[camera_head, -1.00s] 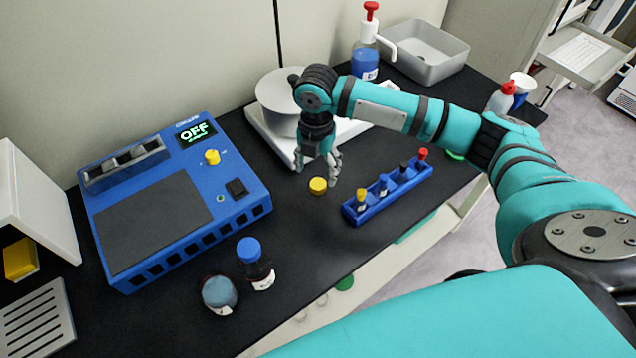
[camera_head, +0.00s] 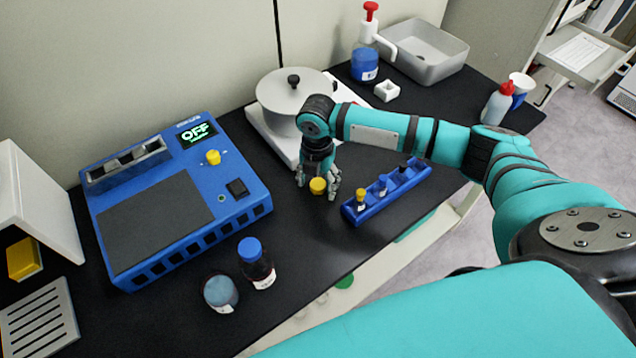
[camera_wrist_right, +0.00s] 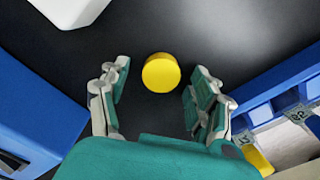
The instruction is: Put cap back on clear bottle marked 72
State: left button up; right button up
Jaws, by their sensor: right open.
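A yellow cap (camera_head: 317,186) sits on the black bench, left of the blue rack. It also shows in the right wrist view (camera_wrist_right: 161,73). My right gripper (camera_head: 318,190) is open low over the bench, with its fingers on either side of the cap. In the wrist view the cap lies between and slightly beyond the fingertips (camera_wrist_right: 155,88), with gaps on both sides. A clear container (camera_head: 220,293) with bluish contents stands at the front left, beside a dark blue-capped bottle (camera_head: 256,265). I cannot read a 72 on any label. My left gripper is not in view.
A blue machine (camera_head: 250,205) reading OFF stands left, a pot (camera_head: 285,90) on a white base behind.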

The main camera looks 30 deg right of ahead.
aim_at(318, 188)
jog(key=shift+c, duration=0.3)
jog(key=c, duration=0.7)
jog(key=shift+w+r, duration=0.1)
jog(key=shift+r, duration=0.4)
jog(key=shift+s+a+r+b, duration=0.1)
jog(key=shift+s+r+b, duration=0.15)
jog(key=shift+r, duration=0.4)
jog(key=shift+s+a+r+b, duration=0.15)
jog(key=shift+s+r, duration=0.1)
jog(key=shift+r, duration=0.35)
pick_arm(q)
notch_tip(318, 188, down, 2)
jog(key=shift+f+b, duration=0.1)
jog(key=shift+b, duration=0.6)
pick_arm(e)
jog(key=s+a, duration=0.1)
jog(key=s, duration=0.3)
jog(key=s+a+r, duration=0.1)
jog(key=s+a, duration=0.1)
jog(key=s, duration=0.3)
jog(key=s+a, duration=0.1)
jog(key=s, duration=0.4)
jog(key=shift+s+a+r, duration=0.2)
jog(key=shift+r, duration=0.1)
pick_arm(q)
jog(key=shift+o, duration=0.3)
